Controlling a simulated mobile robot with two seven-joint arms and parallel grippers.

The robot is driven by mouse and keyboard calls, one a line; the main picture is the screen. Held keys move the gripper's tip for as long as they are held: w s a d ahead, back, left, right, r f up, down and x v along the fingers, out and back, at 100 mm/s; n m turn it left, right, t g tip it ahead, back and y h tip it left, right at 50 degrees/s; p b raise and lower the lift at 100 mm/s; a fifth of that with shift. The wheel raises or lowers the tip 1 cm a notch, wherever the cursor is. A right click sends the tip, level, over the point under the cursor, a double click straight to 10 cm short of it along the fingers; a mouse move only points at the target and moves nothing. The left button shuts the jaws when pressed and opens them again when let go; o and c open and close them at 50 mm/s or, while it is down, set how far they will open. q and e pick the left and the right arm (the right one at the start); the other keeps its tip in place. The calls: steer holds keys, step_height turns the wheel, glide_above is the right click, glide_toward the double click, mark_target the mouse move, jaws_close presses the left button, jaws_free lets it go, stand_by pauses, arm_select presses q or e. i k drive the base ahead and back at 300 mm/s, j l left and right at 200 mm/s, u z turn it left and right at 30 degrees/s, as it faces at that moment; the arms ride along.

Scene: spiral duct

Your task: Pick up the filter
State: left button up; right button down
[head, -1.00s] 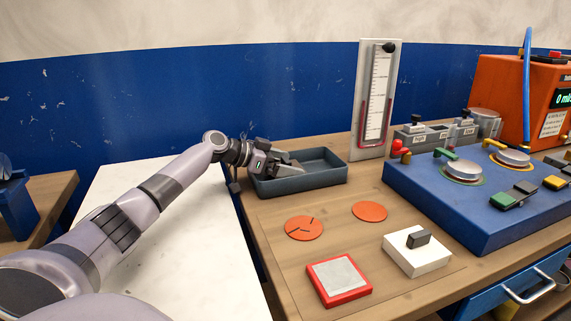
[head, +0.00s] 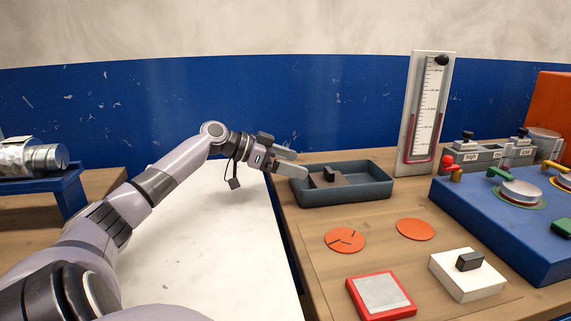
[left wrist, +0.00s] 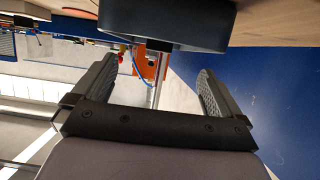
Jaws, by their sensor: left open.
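A white square block with a black handle (head: 467,274), which looks like a filter, lies on the front right of the wooden bench. A similar grey-brown piece with a black handle (head: 329,180) sits in the dark tray (head: 349,194); I cannot tell for sure which is the filter meant. My left gripper (head: 296,163) is open and empty, above and beside the tray's left end, apart from both pieces. In the left wrist view its two fingers (left wrist: 158,68) are spread with nothing between them, and the tray's dark wall (left wrist: 165,28) shows beyond. My right gripper is not in view.
Two orange discs (head: 345,240) (head: 415,229) and a red-framed grey pad (head: 381,296) lie on the bench. A blue box with knobs (head: 500,225) is at right. The white tabletop (head: 215,250) at left is clear.

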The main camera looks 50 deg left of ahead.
mark_target(465, 273)
steer(key=k+l, duration=0.25)
steer(key=l, duration=0.15)
steer(key=k+l, duration=0.25)
steer(key=l, duration=0.2)
steer(key=k+l, duration=0.25)
steer(key=l, duration=0.15)
steer(key=k+l, duration=0.25)
steer(key=l, duration=0.2)
